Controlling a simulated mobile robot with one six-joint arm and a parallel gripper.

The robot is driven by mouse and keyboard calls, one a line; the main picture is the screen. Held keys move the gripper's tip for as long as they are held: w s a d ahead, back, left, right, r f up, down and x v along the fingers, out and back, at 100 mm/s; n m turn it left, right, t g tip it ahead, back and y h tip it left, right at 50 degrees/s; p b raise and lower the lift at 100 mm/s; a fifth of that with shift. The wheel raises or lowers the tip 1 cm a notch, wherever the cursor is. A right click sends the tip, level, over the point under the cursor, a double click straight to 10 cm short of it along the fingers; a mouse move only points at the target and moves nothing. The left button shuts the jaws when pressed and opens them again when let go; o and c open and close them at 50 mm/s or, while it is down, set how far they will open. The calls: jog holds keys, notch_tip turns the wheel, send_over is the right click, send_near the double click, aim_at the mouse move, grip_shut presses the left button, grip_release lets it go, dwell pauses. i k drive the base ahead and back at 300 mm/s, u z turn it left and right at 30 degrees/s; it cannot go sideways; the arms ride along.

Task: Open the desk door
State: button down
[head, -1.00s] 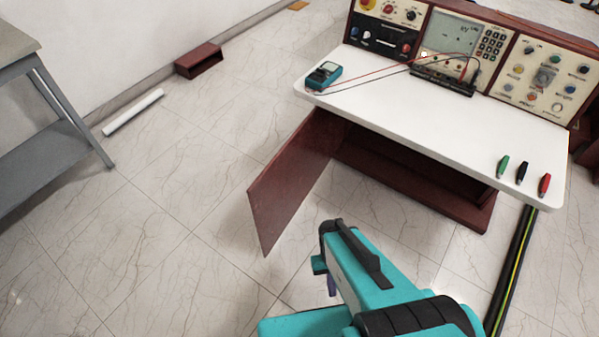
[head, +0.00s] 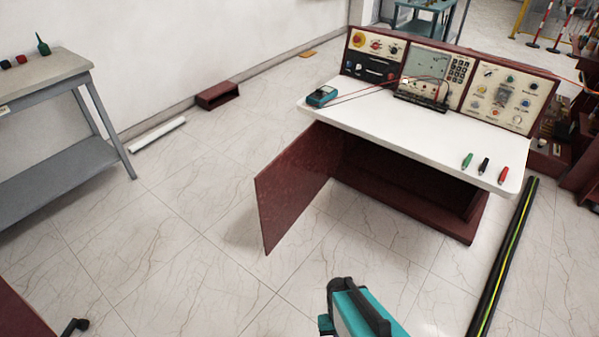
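The desk (head: 415,128) has a white top and a dark red body, with an instrument panel along its back. Its dark red door (head: 292,188) stands swung well out to the left front, and the dark compartment (head: 400,185) under the top is exposed. Part of my teal and black arm (head: 355,310) shows at the bottom centre, apart from the door. My gripper's fingers cannot be made out, so its opening and anything in it are hidden.
A grey metal table (head: 65,170) stands at the left. A white tube (head: 157,134) and a red box (head: 218,95) lie by the wall. A black cable strip (head: 505,258) runs along the floor at right. The tiled floor before the door is clear.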

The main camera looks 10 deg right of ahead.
aim_at(286, 186)
jog(key=z, duration=0.3)
jog(key=k, duration=0.45)
jog(key=u, duration=1.3)
jog(key=i, duration=1)
jog(key=u, duration=0.05)
